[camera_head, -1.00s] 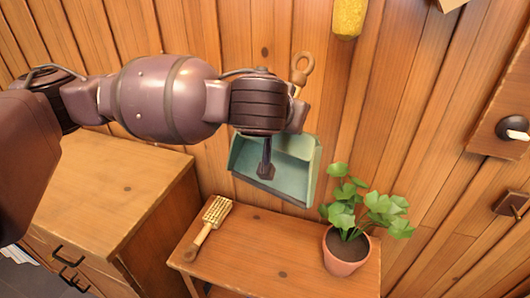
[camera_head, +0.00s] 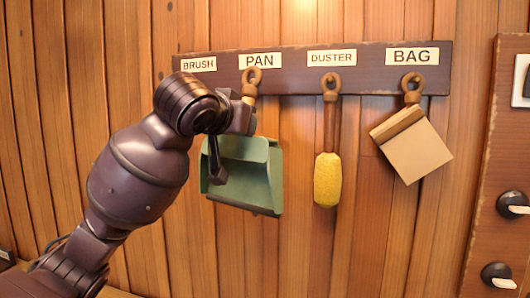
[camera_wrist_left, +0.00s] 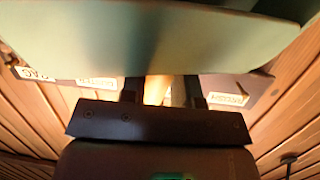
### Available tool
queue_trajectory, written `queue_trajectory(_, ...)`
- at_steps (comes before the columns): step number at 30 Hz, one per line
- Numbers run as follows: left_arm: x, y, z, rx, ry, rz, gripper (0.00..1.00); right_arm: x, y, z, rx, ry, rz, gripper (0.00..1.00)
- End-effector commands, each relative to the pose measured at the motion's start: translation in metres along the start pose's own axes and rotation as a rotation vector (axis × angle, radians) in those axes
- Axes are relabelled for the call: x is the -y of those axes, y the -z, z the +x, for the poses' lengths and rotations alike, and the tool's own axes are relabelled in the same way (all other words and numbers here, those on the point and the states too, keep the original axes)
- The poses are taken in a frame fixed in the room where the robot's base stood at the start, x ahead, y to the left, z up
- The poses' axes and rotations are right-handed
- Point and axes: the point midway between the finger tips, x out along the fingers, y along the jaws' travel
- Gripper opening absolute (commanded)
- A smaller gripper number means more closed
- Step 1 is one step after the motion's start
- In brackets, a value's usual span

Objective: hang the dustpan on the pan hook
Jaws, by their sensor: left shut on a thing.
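The green dustpan (camera_head: 255,180) hangs pan-down from my left gripper (camera_head: 247,118), which is shut on its tan handle. The wooden ring (camera_head: 251,76) at the handle's top is just below the PAN label (camera_head: 260,60), in front of the dark hook rail (camera_head: 300,72). The pan hook itself is hidden, and I cannot tell whether the ring is around it. In the left wrist view the green pan (camera_wrist_left: 150,40) fills the top, and the handle (camera_wrist_left: 157,90) shows between the fingers. My right gripper is not in view.
A yellow duster (camera_head: 327,180) hangs under DUSTER and a tan bag-like pan (camera_head: 414,150) hangs tilted under BAG. The space under the BRUSH label (camera_head: 198,64) shows no hung thing, partly covered by my arm. A panel with dark knobs (camera_head: 512,205) is at the right.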

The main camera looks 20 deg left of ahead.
Motion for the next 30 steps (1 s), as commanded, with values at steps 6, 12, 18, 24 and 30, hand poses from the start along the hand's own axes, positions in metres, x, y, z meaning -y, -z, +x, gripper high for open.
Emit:
queue_trajectory(6,0.021,0.01,-0.004,-0.025,0.029,-0.012,0.0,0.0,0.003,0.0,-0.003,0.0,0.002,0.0)
queue_trajectory(12,0.023,0.011,0.0,-0.026,0.033,-0.012,0.0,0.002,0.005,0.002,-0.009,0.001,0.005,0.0)
queue_trajectory(18,0.024,0.012,0.009,-0.026,0.032,-0.013,0.0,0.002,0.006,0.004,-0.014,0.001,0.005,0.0)
queue_trajectory(24,0.025,0.014,0.019,-0.026,0.032,-0.012,0.0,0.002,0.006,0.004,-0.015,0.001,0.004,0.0)
queue_trajectory(30,0.025,0.015,0.028,-0.026,0.032,-0.012,0.0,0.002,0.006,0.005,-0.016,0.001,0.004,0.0)
